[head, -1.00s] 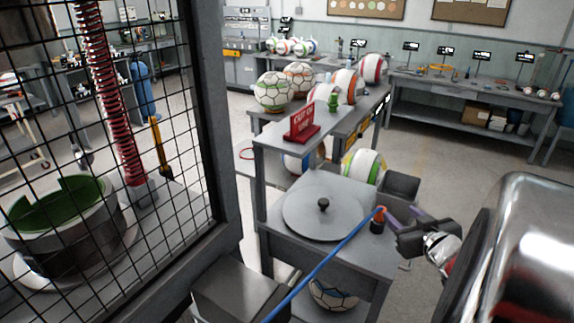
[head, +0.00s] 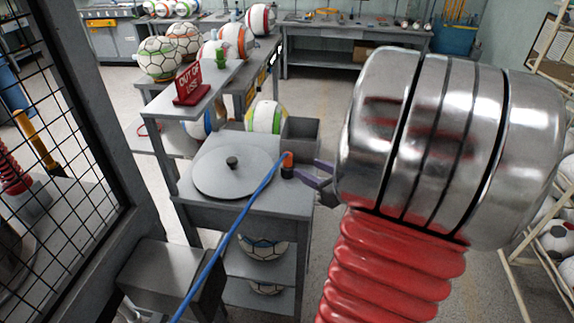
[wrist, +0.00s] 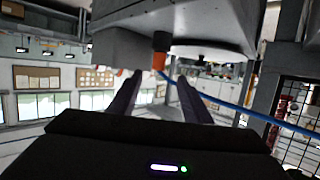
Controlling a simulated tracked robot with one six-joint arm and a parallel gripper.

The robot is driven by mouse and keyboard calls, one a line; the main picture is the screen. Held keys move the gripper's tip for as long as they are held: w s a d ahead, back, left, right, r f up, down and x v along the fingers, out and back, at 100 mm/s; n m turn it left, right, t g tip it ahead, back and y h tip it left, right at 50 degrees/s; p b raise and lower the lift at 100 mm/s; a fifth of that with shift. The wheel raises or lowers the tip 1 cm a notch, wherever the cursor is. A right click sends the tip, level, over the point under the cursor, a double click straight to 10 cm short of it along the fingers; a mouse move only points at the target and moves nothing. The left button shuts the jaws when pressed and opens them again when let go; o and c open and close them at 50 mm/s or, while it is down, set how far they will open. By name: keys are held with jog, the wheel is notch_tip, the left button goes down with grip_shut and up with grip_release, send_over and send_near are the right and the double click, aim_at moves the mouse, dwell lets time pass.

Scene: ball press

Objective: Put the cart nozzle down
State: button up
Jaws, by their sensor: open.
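The cart nozzle (head: 288,166), orange above and black below, stands upright at the right edge of the grey cart's top (head: 235,203), with the blue hose (head: 232,225) running from its orange end. It also shows in the wrist view (wrist: 160,56), where the picture is upside down. My gripper (head: 312,173) is just right of the nozzle in the head view, its purple fingers open. In the wrist view my gripper (wrist: 156,84) has its two fingers apart, with nothing held between them. My shiny arm link hides the gripper's body in the head view.
A round grey lid (head: 230,172) with a black knob lies on the cart top. A dark bin (head: 301,138) stands behind the nozzle. A mesh cage (head: 75,120) is at the left.

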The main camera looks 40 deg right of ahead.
aim_at(290, 158)
jog(key=x, duration=0.6)
jog(key=shift+w+f, duration=0.1)
jog(key=shift+w, duration=0.3)
jog(key=shift+x, duration=2.65)
jog(key=shift+d, duration=0.1)
jog(key=shift+c, duration=0.7)
grip_shut()
